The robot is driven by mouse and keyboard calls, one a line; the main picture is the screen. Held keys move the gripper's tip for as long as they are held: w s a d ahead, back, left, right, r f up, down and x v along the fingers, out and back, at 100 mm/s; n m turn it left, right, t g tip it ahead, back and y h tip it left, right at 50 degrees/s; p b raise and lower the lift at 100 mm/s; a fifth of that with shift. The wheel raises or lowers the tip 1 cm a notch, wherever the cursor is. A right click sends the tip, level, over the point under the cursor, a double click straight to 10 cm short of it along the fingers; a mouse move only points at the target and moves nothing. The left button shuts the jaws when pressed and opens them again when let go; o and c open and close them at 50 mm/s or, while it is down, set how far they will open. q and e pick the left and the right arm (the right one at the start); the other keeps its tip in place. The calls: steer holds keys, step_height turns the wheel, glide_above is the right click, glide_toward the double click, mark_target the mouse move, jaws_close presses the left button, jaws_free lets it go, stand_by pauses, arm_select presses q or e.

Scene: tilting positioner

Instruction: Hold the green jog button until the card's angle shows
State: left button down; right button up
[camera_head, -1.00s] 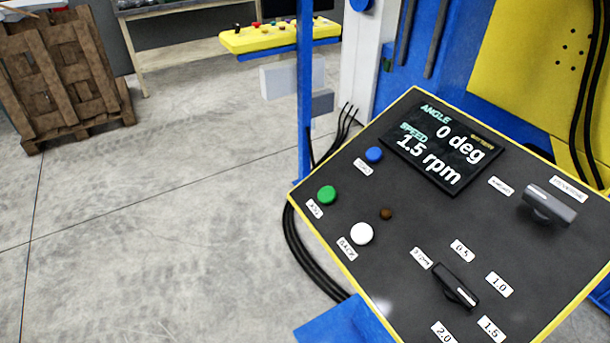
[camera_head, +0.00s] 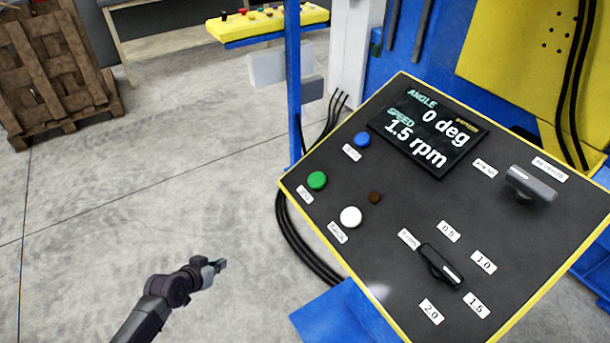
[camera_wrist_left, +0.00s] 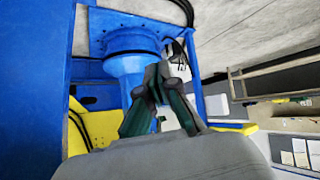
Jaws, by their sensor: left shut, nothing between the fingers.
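The green jog button (camera_head: 317,180) sits at the left side of the black, yellow-edged control panel (camera_head: 330,215). A white button (camera_head: 350,217) is below it and a blue button (camera_head: 362,139) above it. The display (camera_head: 428,130) reads angle 0 deg and speed 1.5 rpm. My left gripper (camera_head: 217,266) is shut and empty over the floor, left of and below the green button, apart from the panel. Its fingers (camera_wrist_left: 164,90) also show in the left wrist view. The card is not identifiable. My right gripper is not in view.
The panel also carries a speed knob (camera_head: 440,268), a second selector knob (camera_head: 530,184) and a small brown lamp (camera_head: 375,197). A blue post (camera_head: 293,90) and black cables stand behind its left edge. A yellow pendant box (camera_head: 265,25) and a wooden pallet (camera_head: 55,65) are farther back.

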arm_select(q)
steer(key=w+d+r+m+t+h, duration=0.1)
steer(key=w+d+r+h, duration=0.15)
steer(key=r, duration=0.65)
steer(key=w+d+r+m+h, duration=0.1)
steer(key=w+d+r+m, duration=0.15)
steer(key=r, duration=0.65)
steer(key=s+d+r+m+g+h, duration=0.1)
steer(key=s+d+r+m+h, duration=0.1)
steer(key=r, duration=0.7)
steer(key=s+d+r+m+h, duration=0.3)
steer(key=s+d+r, duration=0.2)
steer(key=d+r, duration=0.2)
step_height(320, 180, up, 2)
steer(key=shift+d+r+g+p, duration=0.2)
steer(key=shift+r+g+p, duration=0.05)
steer(key=shift+g+p, duration=0.15)
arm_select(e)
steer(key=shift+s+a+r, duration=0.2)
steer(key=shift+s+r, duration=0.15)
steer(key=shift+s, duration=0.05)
